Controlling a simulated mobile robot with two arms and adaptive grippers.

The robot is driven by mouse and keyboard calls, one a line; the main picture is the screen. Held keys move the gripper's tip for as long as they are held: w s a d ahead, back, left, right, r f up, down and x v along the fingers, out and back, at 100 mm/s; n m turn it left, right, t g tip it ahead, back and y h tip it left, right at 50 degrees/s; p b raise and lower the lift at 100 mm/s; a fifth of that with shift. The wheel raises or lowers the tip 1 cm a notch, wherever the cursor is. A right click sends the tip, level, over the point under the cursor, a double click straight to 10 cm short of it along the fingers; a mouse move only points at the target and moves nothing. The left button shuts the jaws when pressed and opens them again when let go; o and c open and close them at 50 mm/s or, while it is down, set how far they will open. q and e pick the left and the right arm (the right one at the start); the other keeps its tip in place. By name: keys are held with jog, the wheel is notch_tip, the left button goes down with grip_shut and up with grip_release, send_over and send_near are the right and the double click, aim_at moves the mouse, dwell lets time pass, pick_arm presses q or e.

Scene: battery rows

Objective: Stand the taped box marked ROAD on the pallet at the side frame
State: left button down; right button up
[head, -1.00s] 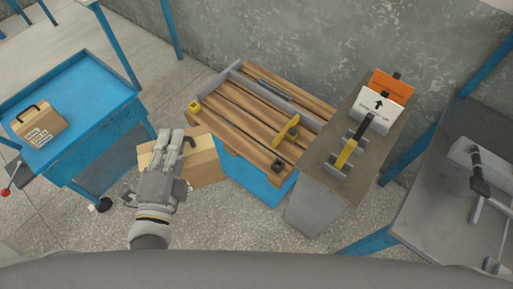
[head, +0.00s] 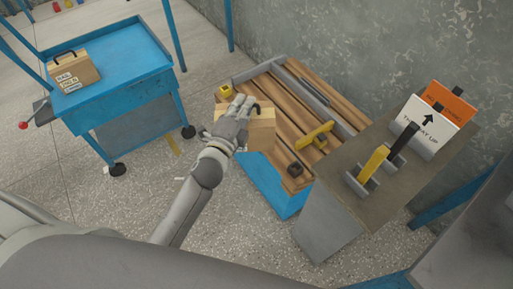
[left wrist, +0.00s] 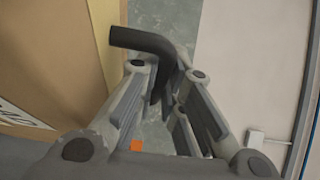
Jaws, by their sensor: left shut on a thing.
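My left gripper (head: 240,106) is shut on the black handle of a cardboard box (head: 262,132). In the head view the box hangs at the near left edge of the wooden pallet (head: 288,122); I cannot tell whether it touches the slats. The left wrist view shows the black handle (left wrist: 145,40) at the fingers and the brown box face (left wrist: 48,65) beside them. A grey side frame (head: 318,98) runs along the pallet's far side. My right gripper is not in view.
Another handled box (head: 76,72) with white labels stands on the blue cart (head: 125,60) at left. A yellow piece (head: 315,134) and a dark block (head: 295,169) sit on the pallet's right part. A grey-brown stand (head: 345,190) with signs (head: 430,125) is at right.

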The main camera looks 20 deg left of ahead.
pick_arm(q)
jog(key=w+a+f+n+y+b, duration=0.1)
jog(key=w+a+f+y+b, duration=0.15)
jog(key=w+a+b, duration=0.6)
jog(key=w+a+f+n+y+b, duration=0.1)
jog(key=w+a+f+b, duration=0.35)
jog(key=w, duration=0.75)
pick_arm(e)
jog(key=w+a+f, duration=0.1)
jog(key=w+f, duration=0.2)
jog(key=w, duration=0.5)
pick_arm(q)
jog(key=s+d+f+b, duration=0.7)
jog(key=d+f, duration=0.5)
jog(key=shift+d, duration=0.25)
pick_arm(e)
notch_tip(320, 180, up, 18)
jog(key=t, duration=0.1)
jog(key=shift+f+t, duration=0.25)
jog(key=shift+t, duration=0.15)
pick_arm(q)
jog(key=shift+f, duration=0.1)
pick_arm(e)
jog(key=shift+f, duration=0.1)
